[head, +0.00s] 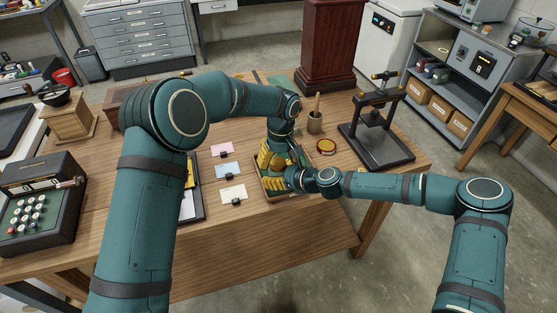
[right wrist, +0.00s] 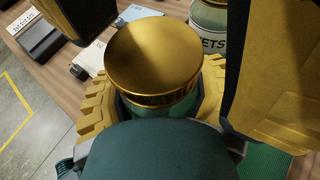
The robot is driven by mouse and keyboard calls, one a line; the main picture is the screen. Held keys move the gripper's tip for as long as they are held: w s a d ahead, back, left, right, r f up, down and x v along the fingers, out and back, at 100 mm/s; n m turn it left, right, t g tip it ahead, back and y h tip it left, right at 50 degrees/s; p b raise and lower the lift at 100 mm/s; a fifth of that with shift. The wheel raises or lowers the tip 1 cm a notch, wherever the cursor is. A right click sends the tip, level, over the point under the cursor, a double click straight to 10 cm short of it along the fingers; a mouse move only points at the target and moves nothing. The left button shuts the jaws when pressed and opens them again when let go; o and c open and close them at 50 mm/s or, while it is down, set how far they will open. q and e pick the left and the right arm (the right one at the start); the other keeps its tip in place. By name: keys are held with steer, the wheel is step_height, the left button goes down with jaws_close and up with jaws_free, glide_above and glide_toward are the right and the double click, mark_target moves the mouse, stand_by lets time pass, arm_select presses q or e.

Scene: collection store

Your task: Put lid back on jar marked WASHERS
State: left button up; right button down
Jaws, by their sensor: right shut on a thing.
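A jar with a round brass lid (right wrist: 155,55) on its top fills the middle of the right wrist view; its label is hidden. My right gripper (head: 290,180) is shut on the jar's body (right wrist: 160,107), its ribbed yellow pads on both sides below the lid. My left gripper (head: 270,160) reaches down from above at the same spot. Its yellow and dark fingers stand apart to either side of the lid, with a gap on the right. A second jar (right wrist: 208,38), with a label ending in "ETS", stands behind. The word WASHERS is not readable.
The jars are at a green-lined tray (head: 262,190) on the wooden table (head: 330,190).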

arm_select(q)
steer(key=shift+d+r, duration=0.15)
steer(key=shift+r, duration=2.1)
steer(key=shift+o, duration=0.4)
steer(key=shift+w, duration=0.1)
step_height(320, 180, up, 4)
steer(key=n, duration=0.4)
steer(key=shift+f, duration=0.25)
steer(key=shift+f, duration=4)
